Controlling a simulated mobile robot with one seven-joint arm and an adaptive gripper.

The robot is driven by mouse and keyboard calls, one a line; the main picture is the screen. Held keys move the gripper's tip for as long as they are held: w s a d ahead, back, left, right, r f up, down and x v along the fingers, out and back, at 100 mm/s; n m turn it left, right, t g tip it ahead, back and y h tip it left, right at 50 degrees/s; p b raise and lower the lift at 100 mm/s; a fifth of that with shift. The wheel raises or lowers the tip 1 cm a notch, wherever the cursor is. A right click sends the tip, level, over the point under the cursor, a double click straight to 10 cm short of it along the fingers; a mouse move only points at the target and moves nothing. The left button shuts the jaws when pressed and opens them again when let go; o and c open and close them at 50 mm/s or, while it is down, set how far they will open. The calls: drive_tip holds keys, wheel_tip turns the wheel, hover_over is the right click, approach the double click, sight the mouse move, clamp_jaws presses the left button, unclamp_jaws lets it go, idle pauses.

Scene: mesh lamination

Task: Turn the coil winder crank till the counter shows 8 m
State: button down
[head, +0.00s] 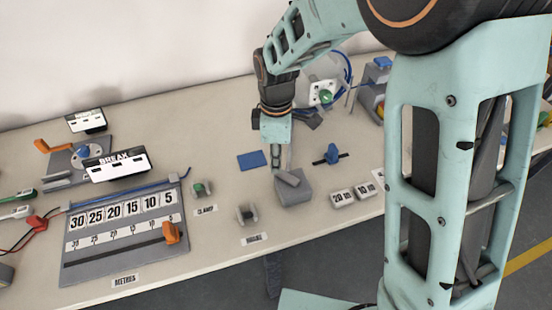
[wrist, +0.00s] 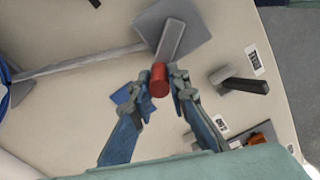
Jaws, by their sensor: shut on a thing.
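The crank's red grip (wrist: 158,80) sits between the fingertips of my gripper (wrist: 159,88) in the wrist view. My gripper is shut on it. The grey crank arm (wrist: 171,41) runs up from the grip to a grey block (wrist: 190,20). In the head view my gripper (head: 277,143) points down beside the grey block (head: 294,191), and the red grip is hidden. The metre board (head: 121,214), marked 30 down to 5, stands at the left. Its orange pointer (head: 170,232) is at the right end, near the 5.
A blue pad (head: 251,160) lies left of my gripper. A reel with blue cable (head: 325,92) is behind my gripper. A sign reading BREAK (head: 115,165) stands behind the board.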

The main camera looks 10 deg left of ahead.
drive_tip(key=shift+w, duration=0.1)
drive_tip(key=d+m+b, duration=0.1)
drive_tip(key=d+m, duration=0.4)
drive_tip(key=m, duration=0.9)
drive_tip(key=d+m+b, duration=0.1)
drive_tip(key=d+m, duration=0.4)
drive_tip(key=m, duration=0.9)
drive_tip(key=shift+s+m, duration=0.3)
drive_tip(key=shift+s, duration=0.05)
idle(0.3)
drive_tip(key=c, duration=1.8)
unclamp_jaws()
drive_tip(key=shift+c, duration=0.2)
